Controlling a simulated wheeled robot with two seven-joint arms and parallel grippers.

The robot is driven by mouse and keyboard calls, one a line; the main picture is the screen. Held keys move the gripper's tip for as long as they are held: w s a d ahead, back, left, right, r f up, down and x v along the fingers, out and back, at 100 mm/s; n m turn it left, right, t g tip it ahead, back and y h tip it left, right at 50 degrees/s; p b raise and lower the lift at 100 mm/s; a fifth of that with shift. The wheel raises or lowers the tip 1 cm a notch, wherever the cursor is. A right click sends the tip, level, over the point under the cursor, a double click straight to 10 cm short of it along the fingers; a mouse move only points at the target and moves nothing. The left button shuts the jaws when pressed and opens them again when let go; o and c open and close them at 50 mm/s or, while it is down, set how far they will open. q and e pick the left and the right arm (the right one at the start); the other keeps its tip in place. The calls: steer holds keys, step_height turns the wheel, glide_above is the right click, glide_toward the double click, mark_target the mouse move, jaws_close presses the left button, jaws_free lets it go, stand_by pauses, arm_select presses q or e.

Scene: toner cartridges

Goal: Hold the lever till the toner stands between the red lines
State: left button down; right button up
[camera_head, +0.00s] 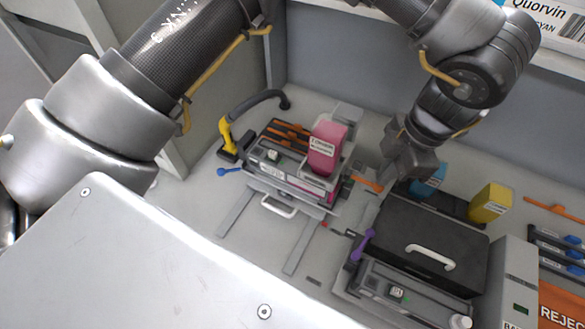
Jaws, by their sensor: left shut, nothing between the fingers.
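A pink toner bottle (326,150) with a white label stands upright on the filling station (290,178) at the back centre. An orange lever (368,183) sticks out at the station's right side. My left gripper (390,177) points down just right of the bottle, close to the orange lever; its fingers are shut with nothing between them. I cannot tell whether they touch the lever. A blue-ended lever (228,171) is at the station's left. The red lines and the toner level are too small to make out. My right gripper is not in view.
A black box with a white handle (430,257) stands front right, with a purple lever (362,244) beside it. Blue (429,178) and yellow (490,203) bottles stand behind it. A yellow and black hose nozzle (228,140) is at the left. An orange reject bin (562,305) is at far right.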

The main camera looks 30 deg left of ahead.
arm_select(q)
steer(key=shift+f, duration=0.25)
steer(key=shift+f+b, duration=1.5)
steer(key=shift+f, duration=0.4)
steer(key=shift+r, duration=0.1)
stand_by(5.8)
